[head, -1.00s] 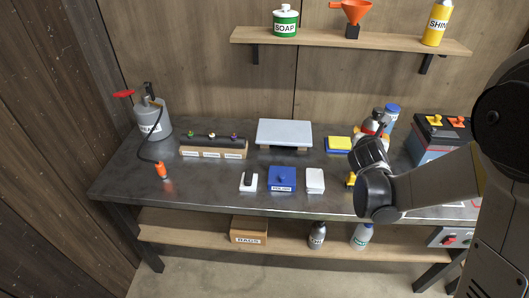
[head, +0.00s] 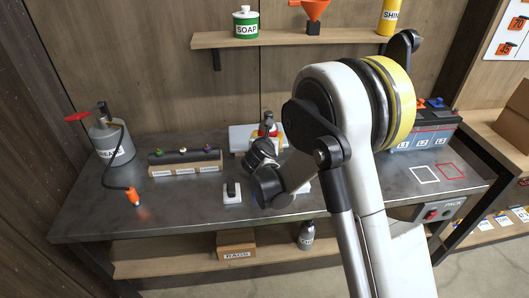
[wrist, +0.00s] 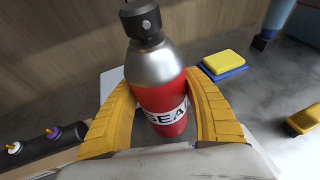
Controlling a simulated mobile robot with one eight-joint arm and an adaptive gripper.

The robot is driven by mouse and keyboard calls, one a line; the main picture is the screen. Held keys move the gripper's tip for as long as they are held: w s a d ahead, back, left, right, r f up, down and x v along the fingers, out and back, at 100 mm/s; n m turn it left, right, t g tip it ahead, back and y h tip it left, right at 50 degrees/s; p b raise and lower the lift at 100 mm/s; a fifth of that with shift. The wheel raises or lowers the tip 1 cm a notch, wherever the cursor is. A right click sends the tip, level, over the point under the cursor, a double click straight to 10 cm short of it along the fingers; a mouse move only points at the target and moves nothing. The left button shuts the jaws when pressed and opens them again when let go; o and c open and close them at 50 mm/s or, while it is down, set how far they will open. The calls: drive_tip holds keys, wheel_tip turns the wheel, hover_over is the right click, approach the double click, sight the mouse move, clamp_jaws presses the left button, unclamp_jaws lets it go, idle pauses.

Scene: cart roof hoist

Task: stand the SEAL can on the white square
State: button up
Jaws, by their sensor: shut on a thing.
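The SEAL can (wrist: 160,95) is red with a silver shoulder and a black nozzle. My gripper (wrist: 158,80) is shut on it, with yellow fingers on both sides of its body. In the head view the can (head: 268,128) shows in front of the pale plate, partly hidden by my arm; whether its base clears everything below cannot be told. The white square (head: 424,174) is an outline on the bench at the right, beside a red outline. It looks empty, and my gripper is well to its left.
A pale plate (head: 240,138) is behind the can. A block with several knobs (head: 186,163) and a grey tank (head: 110,142) stand left. A battery (head: 422,132) stands behind the outlines. In the wrist view a yellow-blue sponge (wrist: 224,64) lies nearby. My arm hides the bench's middle.

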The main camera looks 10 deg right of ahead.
drive_tip(key=shift+a+f, duration=0.45)
drive_tip(key=shift+a, duration=0.25)
drive_tip(key=shift+f+b, duration=1.15)
drive_tip(key=shift+f, duration=0.75)
drive_tip(key=shift+f, duration=0.25)
drive_tip(key=o, duration=1.4)
drive_tip(key=shift+r, duration=0.1)
drive_tip(key=shift+c, duration=0.2)
